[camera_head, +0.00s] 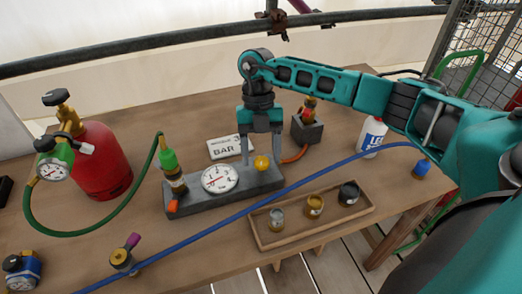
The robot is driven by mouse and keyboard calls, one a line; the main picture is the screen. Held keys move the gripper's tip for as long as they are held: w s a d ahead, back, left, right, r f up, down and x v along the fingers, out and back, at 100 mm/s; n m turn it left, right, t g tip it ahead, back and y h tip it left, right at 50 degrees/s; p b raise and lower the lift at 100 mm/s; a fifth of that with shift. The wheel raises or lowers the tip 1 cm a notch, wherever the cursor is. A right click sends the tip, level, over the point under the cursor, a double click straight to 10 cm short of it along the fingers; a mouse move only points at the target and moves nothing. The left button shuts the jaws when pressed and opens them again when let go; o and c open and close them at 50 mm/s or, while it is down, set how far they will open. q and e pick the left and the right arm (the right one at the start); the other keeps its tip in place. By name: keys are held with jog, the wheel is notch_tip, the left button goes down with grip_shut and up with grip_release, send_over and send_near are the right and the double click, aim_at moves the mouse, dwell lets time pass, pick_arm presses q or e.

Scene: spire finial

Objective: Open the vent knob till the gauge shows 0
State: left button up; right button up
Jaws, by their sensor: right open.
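A round yellow knob (262,163) sits on top of a long grey block (195,200), near its right end. It looks like the vent knob, but I see no label on it. A white dial gauge (219,179) is set on the same block, left of the knob. Its reading is too small to tell. My right gripper (261,159) points down with its fingers open, one on each side of the yellow knob. I cannot tell whether they touch it. My left gripper is out of view.
A green bottle-shaped fitting (171,171) stands on the block's left end. A red cylinder (103,162) with a green hose is at the left. A blue hose (230,217) crosses the table in front. A wooden tray (275,240) holds small jars. A "BAR" sign (229,147) lies behind.

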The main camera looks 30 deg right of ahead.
jog(key=v, duration=1.3)
jog(key=shift+s, duration=0.1)
